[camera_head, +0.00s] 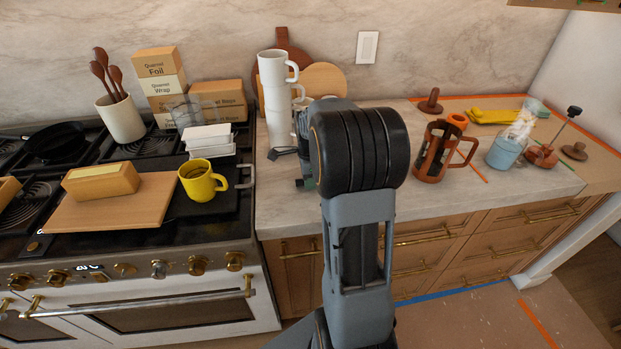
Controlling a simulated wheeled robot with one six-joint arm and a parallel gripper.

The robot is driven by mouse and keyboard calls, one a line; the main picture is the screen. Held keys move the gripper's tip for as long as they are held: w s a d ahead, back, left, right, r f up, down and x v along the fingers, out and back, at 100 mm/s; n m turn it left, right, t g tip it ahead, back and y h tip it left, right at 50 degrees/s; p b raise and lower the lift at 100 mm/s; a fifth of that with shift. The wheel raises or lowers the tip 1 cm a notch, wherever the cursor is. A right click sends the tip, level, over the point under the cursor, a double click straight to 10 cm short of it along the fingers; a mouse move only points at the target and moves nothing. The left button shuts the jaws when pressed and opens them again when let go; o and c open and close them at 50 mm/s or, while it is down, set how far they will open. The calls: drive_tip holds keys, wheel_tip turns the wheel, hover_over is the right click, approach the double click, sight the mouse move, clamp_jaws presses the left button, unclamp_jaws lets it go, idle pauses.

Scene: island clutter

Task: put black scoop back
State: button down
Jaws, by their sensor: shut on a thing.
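My gripper (301,155) is mostly hidden behind my own arm, and only a narrow grey and dark strip of it shows left of the large black joint. It is over the counter, just right of the white cup stack. A small black piece (283,153) sticks out to its left, in front of the cups, and looks like part of the black scoop. My gripper is shut on it. The rest of the scoop and the fingertips are hidden.
White stacked cups (275,100) stand close by. A yellow mug (203,180) and a wooden board (115,200) are on the stove at left. A brown-framed press (440,152) and a blue jar (506,150) stand at right. Front counter is clear.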

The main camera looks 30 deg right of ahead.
drive_tip(key=shift+f, duration=0.2)
drive_tip(key=c, duration=0.9)
unclamp_jaws()
drive_tip(key=shift+r, duration=0.1)
wheel_tip(320, 180, up, 12)
drive_tip(key=s+a+f+n+t, duration=0.1)
drive_tip(key=s+a+f+n, duration=0.1)
drive_tip(key=s+a+n, duration=0.5)
drive_tip(key=s+a+f+n+t, duration=0.2)
drive_tip(key=s+a+n, duration=0.5)
drive_tip(key=a+n, duration=0.4)
drive_tip(key=n, duration=0.5)
drive_tip(key=shift+f+t, duration=0.3)
drive_tip(key=shift+f, duration=0.1)
